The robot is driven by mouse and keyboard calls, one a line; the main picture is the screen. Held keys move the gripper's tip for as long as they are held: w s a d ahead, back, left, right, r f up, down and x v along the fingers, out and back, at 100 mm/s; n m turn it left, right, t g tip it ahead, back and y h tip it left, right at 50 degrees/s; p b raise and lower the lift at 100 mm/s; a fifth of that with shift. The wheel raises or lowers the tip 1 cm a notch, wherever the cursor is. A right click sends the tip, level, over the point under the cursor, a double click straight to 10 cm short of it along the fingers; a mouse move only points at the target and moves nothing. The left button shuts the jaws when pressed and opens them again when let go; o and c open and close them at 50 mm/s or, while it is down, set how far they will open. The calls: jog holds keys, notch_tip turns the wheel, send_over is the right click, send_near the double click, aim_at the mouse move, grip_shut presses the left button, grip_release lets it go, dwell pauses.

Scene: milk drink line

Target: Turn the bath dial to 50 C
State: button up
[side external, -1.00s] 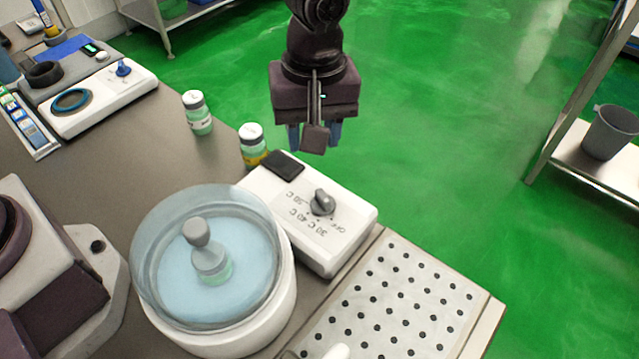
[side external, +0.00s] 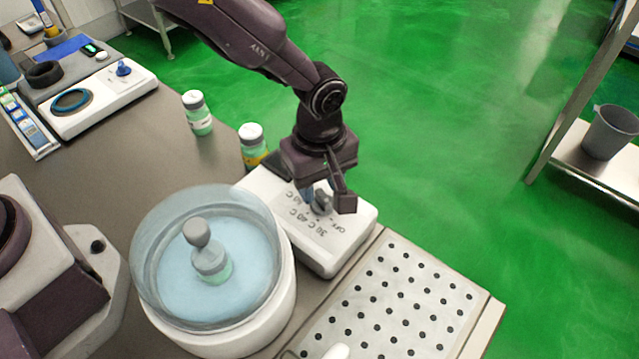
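The bath dial (side external: 321,205) is a small dark grey knob on top of the white control box (side external: 338,245). Labels OFF, 30 C and 40 C are readable beside it; the 50 C label is largely hidden by my gripper. My gripper (side external: 318,196) is pointed down at the dial, with one blue fingertip showing on the dial's left side. The other fingertip is mostly hidden, so I cannot tell whether the fingers touch the dial. The dial's pointing direction is also unclear. The water bath (side external: 145,290) stands left of the box with a grey-capped bottle (side external: 211,262) in it.
A capped bottle (side external: 252,146) stands close behind the box, and another bottle (side external: 197,113) is farther back left. A perforated white plate (side external: 395,300) lies to the right. A white balance-like device (side external: 100,97) is at the back left.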

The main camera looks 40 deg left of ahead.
jog(key=shift+f, duration=0.6)
grip_shut()
